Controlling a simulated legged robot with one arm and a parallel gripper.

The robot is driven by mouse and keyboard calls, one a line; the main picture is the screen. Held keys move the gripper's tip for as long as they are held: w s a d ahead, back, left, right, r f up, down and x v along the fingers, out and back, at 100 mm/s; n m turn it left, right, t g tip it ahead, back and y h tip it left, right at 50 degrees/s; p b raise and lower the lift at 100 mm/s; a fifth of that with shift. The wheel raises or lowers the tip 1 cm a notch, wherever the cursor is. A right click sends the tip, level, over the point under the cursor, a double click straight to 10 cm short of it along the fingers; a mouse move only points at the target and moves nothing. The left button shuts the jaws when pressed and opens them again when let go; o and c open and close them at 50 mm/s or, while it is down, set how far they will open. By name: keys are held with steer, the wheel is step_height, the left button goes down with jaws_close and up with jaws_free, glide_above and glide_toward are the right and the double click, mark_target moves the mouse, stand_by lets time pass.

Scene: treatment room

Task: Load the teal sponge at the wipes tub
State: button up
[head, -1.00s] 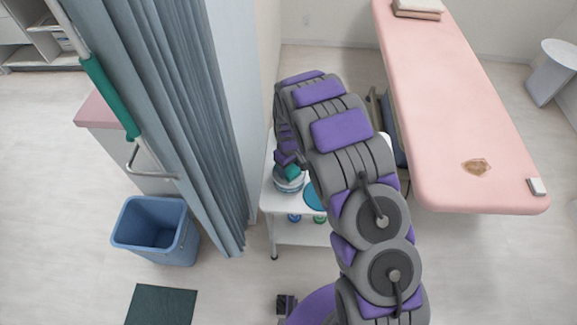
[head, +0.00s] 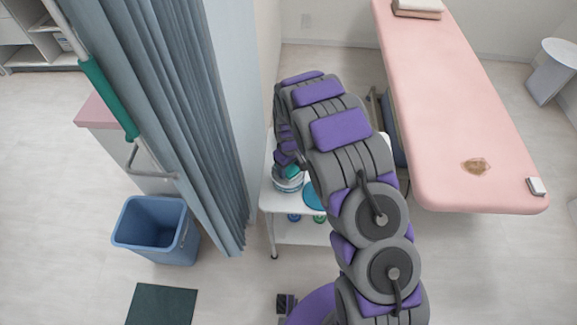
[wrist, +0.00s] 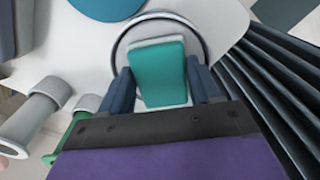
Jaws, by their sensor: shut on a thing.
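The teal sponge (wrist: 160,72) is held between the two fingers of my gripper (wrist: 158,88) in the wrist view. It has a pale edge at its far end and along its near end. The round wipes tub (wrist: 122,50) shows its rim around and beneath the sponge. In the head view the tub (head: 288,184) stands on the white trolley (head: 275,204), and the sponge (head: 292,171) shows just above it beside my gripper (head: 288,162). Whether the sponge touches the tub is hard to tell.
A teal round item (head: 314,198) lies on the trolley right of the tub. A grey-blue curtain (head: 185,120) hangs close on the left. A blue bin (head: 155,230) stands on the floor. The pink treatment table (head: 450,110) is at the right, with a brown stain (head: 476,166).

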mark_target(290, 168)
steer(key=shift+d+r, duration=0.1)
steer(key=shift+r+p, duration=1.3)
steer(key=shift+r, duration=2.1)
